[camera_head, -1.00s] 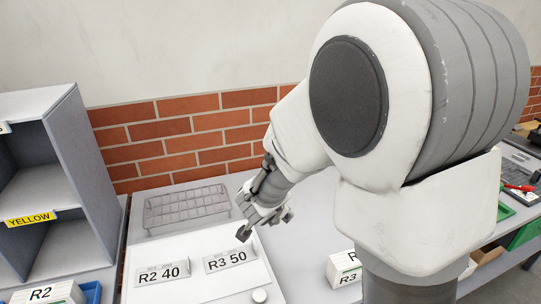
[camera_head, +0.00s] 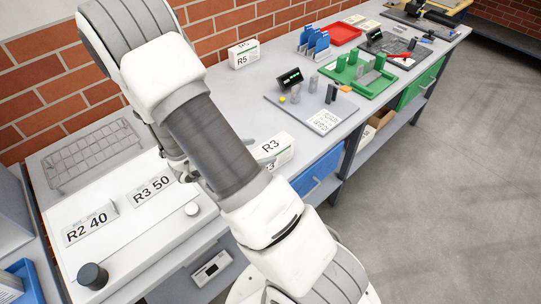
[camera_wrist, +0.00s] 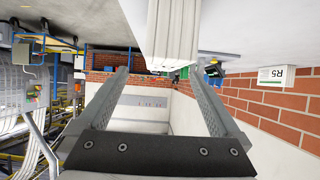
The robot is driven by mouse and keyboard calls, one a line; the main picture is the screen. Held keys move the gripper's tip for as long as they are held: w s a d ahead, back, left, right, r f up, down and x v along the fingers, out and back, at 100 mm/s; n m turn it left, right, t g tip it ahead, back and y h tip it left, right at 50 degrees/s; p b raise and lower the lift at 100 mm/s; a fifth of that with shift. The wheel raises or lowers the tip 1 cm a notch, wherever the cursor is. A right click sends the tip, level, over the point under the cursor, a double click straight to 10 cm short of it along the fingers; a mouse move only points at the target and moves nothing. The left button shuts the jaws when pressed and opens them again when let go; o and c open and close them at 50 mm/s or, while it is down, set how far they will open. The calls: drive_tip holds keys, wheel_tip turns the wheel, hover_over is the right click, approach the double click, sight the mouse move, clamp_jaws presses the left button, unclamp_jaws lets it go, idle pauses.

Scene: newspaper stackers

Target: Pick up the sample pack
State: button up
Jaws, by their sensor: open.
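A white pack marked R3 (camera_head: 274,152) stands on the grey bench, partly hidden by my arm in the head view. My gripper is mostly hidden behind my arm there; a grey finger shows beside the R3 pack. In the wrist view, which looks upside down, my gripper (camera_wrist: 160,73) is open. A white, ribbed pack (camera_wrist: 170,32), likely the same one, reaches in from the top edge, near the fingertips. The gap between the fingers looks empty, and I cannot tell whether they touch the pack.
A pack marked R5 (camera_head: 243,54) stands by the brick wall and shows in the wrist view (camera_wrist: 277,77). A grey board (camera_head: 290,108) with small parts, green tray (camera_head: 372,88) and red tray (camera_head: 343,33) lie beyond. A wire rack (camera_head: 92,155) and labelled plates are left.

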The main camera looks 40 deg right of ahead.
sight(277, 146)
drive_tip(key=x, duration=0.9)
drive_tip(key=shift+w+d, duration=0.2)
drive_tip(key=shift+w, duration=0.1)
clamp_jaws()
